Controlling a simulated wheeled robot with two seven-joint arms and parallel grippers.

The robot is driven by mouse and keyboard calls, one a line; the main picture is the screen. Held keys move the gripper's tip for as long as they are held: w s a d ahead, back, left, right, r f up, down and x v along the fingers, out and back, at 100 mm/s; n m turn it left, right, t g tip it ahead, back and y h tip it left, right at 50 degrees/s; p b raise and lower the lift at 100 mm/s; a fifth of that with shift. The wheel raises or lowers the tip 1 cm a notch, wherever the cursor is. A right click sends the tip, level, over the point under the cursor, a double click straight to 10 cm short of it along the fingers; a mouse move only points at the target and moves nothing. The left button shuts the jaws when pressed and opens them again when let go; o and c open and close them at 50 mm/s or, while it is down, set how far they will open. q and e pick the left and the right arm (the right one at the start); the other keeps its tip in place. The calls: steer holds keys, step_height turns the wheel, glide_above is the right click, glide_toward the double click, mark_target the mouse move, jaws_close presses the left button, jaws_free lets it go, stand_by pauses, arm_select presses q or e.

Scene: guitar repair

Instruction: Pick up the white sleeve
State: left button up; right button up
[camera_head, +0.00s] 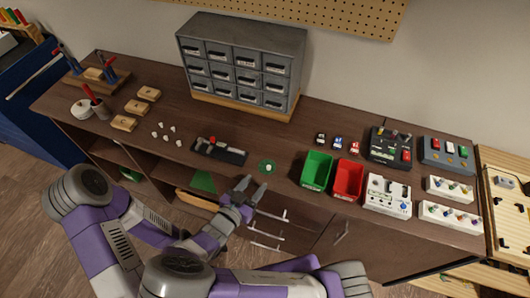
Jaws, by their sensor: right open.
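A small white piece (268,168) sits on a round green patch near the front edge of the workbench; it may be the white sleeve, but it is too small to be sure. Several other small white pieces (165,133) stand in a loose group further left. My right gripper (253,185) is open and empty at the bench's front edge, its fingertips pointing toward the green patch, a little short of it. My left gripper is not visible; only purple and grey arm parts show at lower left.
A black tray (228,154) lies left of the green patch. A green bin (317,170) and a red bin (347,180) stand to its right. A grey drawer cabinet (240,64) stands behind. White boxes with knobs (388,195) fill the right side. The bench between cabinet and patch is clear.

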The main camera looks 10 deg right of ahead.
mark_target(268, 169)
steer(key=shift+x, duration=1.15)
steer(key=shift+w+d+f+b, duration=0.15)
steer(key=shift+d+f+b, duration=0.1)
steer(key=shift+b, duration=0.15)
steer(key=b+x, duration=0.1)
steer(key=x, duration=0.2)
steer(key=shift+w+d+f, duration=0.1)
steer(key=shift+w+d, duration=0.05)
steer(key=shift+w, duration=0.05)
steer(key=shift+w+d, duration=0.3)
jaws_close()
